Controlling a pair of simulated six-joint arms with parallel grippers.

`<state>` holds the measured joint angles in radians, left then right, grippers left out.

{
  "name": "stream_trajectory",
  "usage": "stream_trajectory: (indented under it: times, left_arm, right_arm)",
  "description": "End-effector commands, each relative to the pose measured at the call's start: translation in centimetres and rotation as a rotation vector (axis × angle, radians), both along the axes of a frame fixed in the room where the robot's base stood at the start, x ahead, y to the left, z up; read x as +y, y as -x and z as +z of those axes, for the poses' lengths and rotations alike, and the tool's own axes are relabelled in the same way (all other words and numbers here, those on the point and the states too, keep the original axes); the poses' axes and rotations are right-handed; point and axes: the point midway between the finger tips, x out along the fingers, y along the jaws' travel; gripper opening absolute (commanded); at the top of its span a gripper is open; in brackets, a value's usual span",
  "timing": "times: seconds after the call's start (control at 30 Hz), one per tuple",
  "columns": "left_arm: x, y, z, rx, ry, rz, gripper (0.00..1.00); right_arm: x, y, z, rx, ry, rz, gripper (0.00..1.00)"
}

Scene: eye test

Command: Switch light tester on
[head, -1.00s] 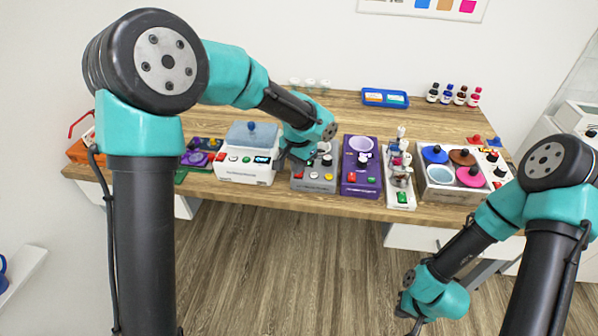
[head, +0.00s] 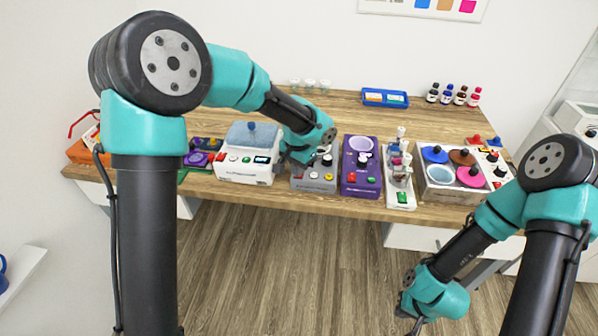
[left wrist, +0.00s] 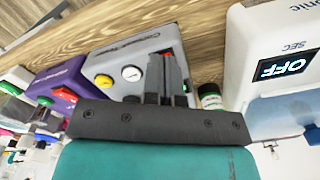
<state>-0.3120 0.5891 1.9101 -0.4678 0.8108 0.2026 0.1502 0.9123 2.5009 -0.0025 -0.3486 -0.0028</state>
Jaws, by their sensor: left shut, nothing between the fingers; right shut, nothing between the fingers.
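A grey box (head: 315,178) with a red, a yellow and a white button along its front stands at the table's front edge. It also shows in the left wrist view (left wrist: 140,50), its label too blurred to read surely; I take it for the light tester. Its yellow (left wrist: 103,81) and white (left wrist: 132,73) buttons show; the red one is mostly hidden behind my fingers. My left gripper (left wrist: 166,62) is shut and empty, over the box's front at the red button's end. I cannot tell whether it touches. My right gripper (head: 408,318) is shut and empty, low before the table.
A white device (head: 248,160) with a display reading OFF (left wrist: 285,65) stands close left. A purple device (head: 360,165) stands close right, then a white stand (head: 400,185) and a tray of coloured lids (head: 450,192).

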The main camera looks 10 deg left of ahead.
Motion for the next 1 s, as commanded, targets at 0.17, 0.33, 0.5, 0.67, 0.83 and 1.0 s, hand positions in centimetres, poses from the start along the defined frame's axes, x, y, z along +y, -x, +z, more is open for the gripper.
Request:
stream_trajectory:
  times: [0.17, 0.33, 0.5, 0.67, 0.83, 1.0]
  left_arm:
    - [0.0, 0.0, -0.2, 0.001, 0.0, 0.0, 0.0]
    - [0.0, 0.0, -0.4, 0.001, 0.0, 0.0, 0.0]
    - [0.0, 0.0, -0.6, 0.001, 0.0, 0.0, 0.0]
    - [0.0, 0.0, -0.8, 0.0, 0.0, 0.0, 0.0]
    - [0.0, 0.0, -1.0, 0.0, 0.001, 0.0, 0.0]
    - [0.0, 0.0, -1.2, 0.0, 0.001, 0.0, 0.0]
  right_arm:
    - [0.0, 0.0, 0.0, 0.0, 0.0, 0.0, 0.0]
    - [0.0, 0.0, 0.0, 0.0, 0.0, 0.0, 0.0]
    - [0.0, 0.0, 0.0, 0.0, 0.0, 0.0, 0.0]
    - [0.0, 0.0, 0.0, 0.0, 0.0, 0.0, 0.0]
    - [0.0, 0.0, 0.0, 0.0, 0.0, 0.0, 0.0]
    - [0.0, 0.0, 0.0, 0.0, 0.0, 0.0, 0.0]
